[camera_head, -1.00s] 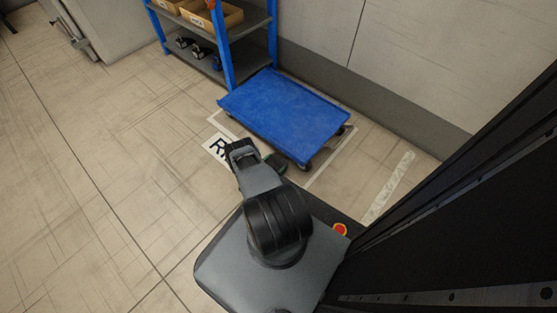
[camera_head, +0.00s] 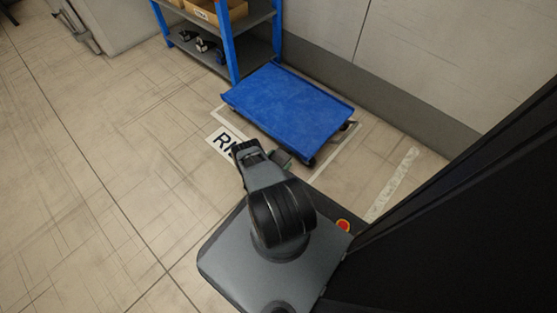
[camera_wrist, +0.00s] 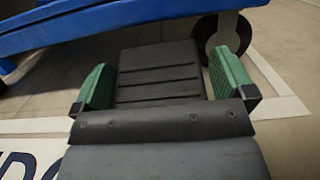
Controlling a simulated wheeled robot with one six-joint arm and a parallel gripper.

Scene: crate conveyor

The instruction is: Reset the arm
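My arm stands on my grey base in the head view, folded low and reaching toward the blue cart. My gripper (camera_head: 283,160) is at its end, mostly hidden behind the arm links, close to the cart's near edge. In the wrist view my gripper (camera_wrist: 168,85) shows two green finger pads set wide apart, one on each side of the dark palm. Nothing is between them, so it is open and empty.
The blue flat cart (camera_head: 288,108) stands on dark wheels inside a white floor outline by the wall; a wheel (camera_wrist: 222,38) is close to my gripper. A blue shelf rack (camera_head: 228,45) holds boxes behind it. A floor sign (camera_head: 222,140) lies left of the cart. Floor at left is clear.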

